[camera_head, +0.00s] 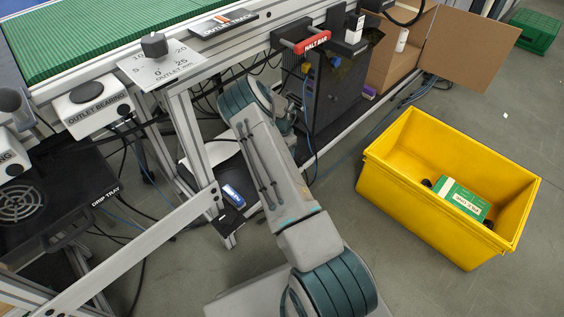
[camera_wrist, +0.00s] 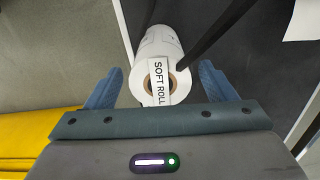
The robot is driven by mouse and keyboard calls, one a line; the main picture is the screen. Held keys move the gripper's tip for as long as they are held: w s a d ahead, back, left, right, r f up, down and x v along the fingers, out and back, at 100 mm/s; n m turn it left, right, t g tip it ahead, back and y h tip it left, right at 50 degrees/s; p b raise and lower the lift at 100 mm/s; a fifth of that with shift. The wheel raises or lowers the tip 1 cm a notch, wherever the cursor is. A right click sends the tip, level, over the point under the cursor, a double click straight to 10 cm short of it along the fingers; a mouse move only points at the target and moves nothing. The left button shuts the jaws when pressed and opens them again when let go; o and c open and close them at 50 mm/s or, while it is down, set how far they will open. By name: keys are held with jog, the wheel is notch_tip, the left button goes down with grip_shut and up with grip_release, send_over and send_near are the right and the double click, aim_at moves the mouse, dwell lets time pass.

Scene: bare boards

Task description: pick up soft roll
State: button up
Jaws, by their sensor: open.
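The soft roll (camera_wrist: 157,42) is a white roll with a brown core hole and a "SOFT ROLL" label on its near end. In the wrist view it lies ahead of my gripper (camera_wrist: 160,74). Its near end shows between the two blue fingers, with a gap visible on each side. My gripper is open and empty. In the head view my arm reaches under the bench frame; my gripper and the soft roll cannot be made out there.
A dark bar (camera_wrist: 215,30) runs close along the roll's right side. A yellow bin (camera_head: 400,190) holding a green box (camera_head: 462,200) stands on the floor at right. Bench legs and cables crowd around my arm. A cardboard box (camera_head: 465,50) stands behind.

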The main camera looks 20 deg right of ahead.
notch_tip(320, 180, down, 3)
jog(key=shift+f+b, duration=0.1)
jog(key=shift+b, duration=0.4)
jog(key=c, duration=1.2)
